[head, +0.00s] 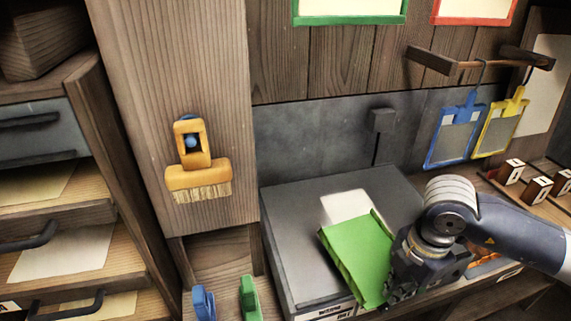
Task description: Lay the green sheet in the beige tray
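The green sheet (358,250) is tilted over the front right part of a dark grey box. Its lower left edge looks bent or folded. My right gripper (398,290) is at the sheet's lower right edge and appears shut on it; the fingertips are partly hidden by the gripper body and the sheet. My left gripper is not in view. Pull-out wooden trays with pale beige faces (70,245) stand at the left; I cannot tell which of these, if any, is the beige tray.
The dark grey box (295,225) bears a white patch (348,204). A yellow brush (196,165) hangs on a wooden post. Blue (455,135) and yellow (500,125) frames hang from a rail at the right. Blue (203,303) and green (249,298) clips stand at the bottom.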

